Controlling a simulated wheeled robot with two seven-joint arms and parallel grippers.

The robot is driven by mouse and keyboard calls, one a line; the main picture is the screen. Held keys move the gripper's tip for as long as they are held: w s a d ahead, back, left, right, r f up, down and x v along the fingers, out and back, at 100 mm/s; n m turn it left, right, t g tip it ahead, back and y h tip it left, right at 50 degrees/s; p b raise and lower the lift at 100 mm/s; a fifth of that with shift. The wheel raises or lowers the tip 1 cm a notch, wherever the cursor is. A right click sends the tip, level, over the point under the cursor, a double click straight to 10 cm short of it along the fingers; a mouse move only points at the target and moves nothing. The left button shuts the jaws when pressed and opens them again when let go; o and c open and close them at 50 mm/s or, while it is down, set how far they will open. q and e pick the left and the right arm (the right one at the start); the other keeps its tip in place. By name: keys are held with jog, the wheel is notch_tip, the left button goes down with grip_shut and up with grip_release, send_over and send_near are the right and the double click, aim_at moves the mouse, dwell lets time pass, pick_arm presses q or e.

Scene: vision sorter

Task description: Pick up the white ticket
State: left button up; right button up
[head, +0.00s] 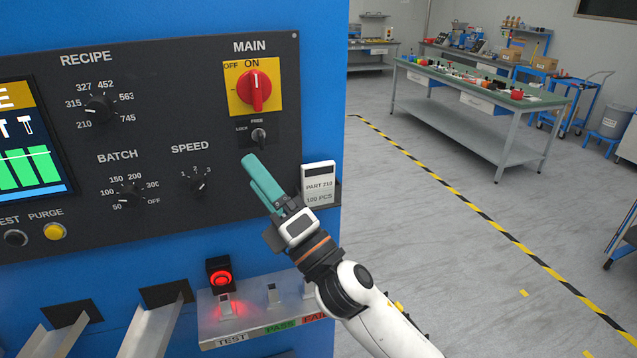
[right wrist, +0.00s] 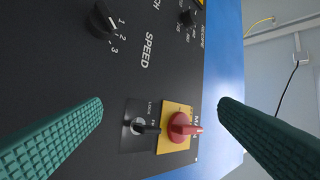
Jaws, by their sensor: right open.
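The white ticket (head: 319,184), printed "PART 210" and "100 PCS", stands upright in a dark holder (head: 333,192) at the right edge of the blue machine's panel. My right gripper (head: 253,172) is in front of the panel, just left of the ticket, with its green fingers pointing up and left. In the right wrist view the two green fingers (right wrist: 160,122) are wide apart with nothing between them. The ticket does not show in that view. My left gripper is not in view.
The red main switch (head: 255,90) and a lock key switch (head: 259,136) are above my right gripper; the red switch also shows in the right wrist view (right wrist: 182,127).

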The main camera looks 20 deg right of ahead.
jog(key=s+a+r+n+g+y, duration=0.35)
jog(key=a+n+g, duration=0.25)
jog(key=n+g, duration=0.7)
jog(key=s+a+r+n+g+y, duration=0.25)
jog(key=a+n+g+y, duration=0.45)
jog(key=n, duration=1.1)
jog(key=n+t+h, duration=0.4)
jog(key=n+h, duration=0.8)
jog(key=h, duration=1.1)
send_near(318, 164)
jog(key=shift+g, duration=0.3)
jog(key=p+x, duration=0.1)
jog(key=x, duration=0.1)
jog(key=p+x, duration=0.2)
jog(key=x, duration=0.1)
jog(key=p+x, duration=0.2)
jog(key=shift+w+d+f, duration=0.1)
jog(key=shift+w+f, duration=0.05)
jog(key=shift+w, duration=0.25)
jog(key=shift+w+f, duration=0.1)
jog(key=shift+f, duration=0.15)
jog(key=shift+c, duration=1)
jog(key=shift+r, duration=0.1)
jog(key=c, duration=0.8)
